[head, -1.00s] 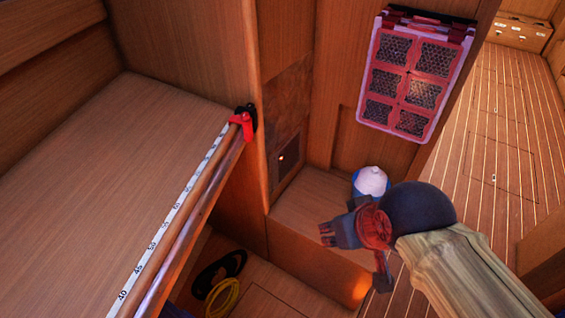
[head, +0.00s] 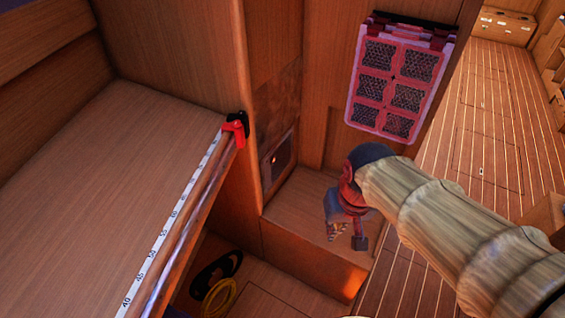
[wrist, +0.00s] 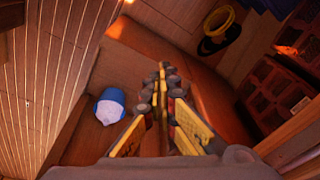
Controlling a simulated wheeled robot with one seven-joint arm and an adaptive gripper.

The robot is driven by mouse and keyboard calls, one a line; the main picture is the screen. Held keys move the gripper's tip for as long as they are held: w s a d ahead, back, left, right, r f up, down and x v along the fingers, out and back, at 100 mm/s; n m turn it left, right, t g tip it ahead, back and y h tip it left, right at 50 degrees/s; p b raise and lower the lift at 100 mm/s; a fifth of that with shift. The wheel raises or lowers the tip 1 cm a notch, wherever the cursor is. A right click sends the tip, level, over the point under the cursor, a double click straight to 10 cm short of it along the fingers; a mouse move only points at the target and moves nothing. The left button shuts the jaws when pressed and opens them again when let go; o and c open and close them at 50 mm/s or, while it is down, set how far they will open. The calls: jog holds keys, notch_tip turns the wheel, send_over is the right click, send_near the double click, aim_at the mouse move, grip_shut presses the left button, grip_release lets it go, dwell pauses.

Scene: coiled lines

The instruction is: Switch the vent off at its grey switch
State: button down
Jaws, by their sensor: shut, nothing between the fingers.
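A small dark panel (head: 279,160) with one bright spot is set low in the wooden wall, left of the bench. It may be the vent's panel, but I cannot make out a grey switch on it. My gripper (head: 347,236) points down over the bench, to the right of the panel and apart from it. In the wrist view my gripper (wrist: 166,78) has its yellow and dark fingers together with nothing between them. A reddish panel with dark squares (wrist: 270,95) shows at the right of the wrist view; I cannot tell which panel it is.
A blue-and-white cap (wrist: 110,107) lies on the bench (head: 300,205). A red pocketed holder (head: 397,80) hangs on the wall above. Black and yellow coils (head: 219,297) lie below, front left. A shelf edge with a measuring strip (head: 170,225) and red clip (head: 235,128) juts in at left.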

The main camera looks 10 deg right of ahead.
aim_at(273, 162)
jog(key=w+d+f+m+t+y+p, duration=0.15)
jog(key=w+f+m+y+p, duration=0.25)
jog(key=w+f+m, duration=0.75)
jog(key=w+d+f+m+y+p, duration=0.35)
jog(key=w+f+m, duration=0.45)
jog(key=w, duration=0.7)
jog(key=w+d+r+m+t, duration=0.1)
jog(key=w+m+t, duration=0.3)
jog(key=w, duration=0.5)
jog(key=shift+w+d+r+m, duration=0.4)
jog(key=shift+d+m, duration=0.35)
jog(key=shift+w+a+r+b+x, duration=0.2)
jog(key=shift+b+x, duration=0.5)
jog(key=shift+x, duration=1.55)
jog(key=shift+w+a+r+b+x, duration=0.15)
jog(key=shift+r+b+x, duration=0.4)
jog(key=shift+x, duration=1.7)
jog(key=shift+a+r+b+x, duration=0.15)
jog(key=shift+b+x, duration=0.7)
jog(key=shift+x, duration=1.4)
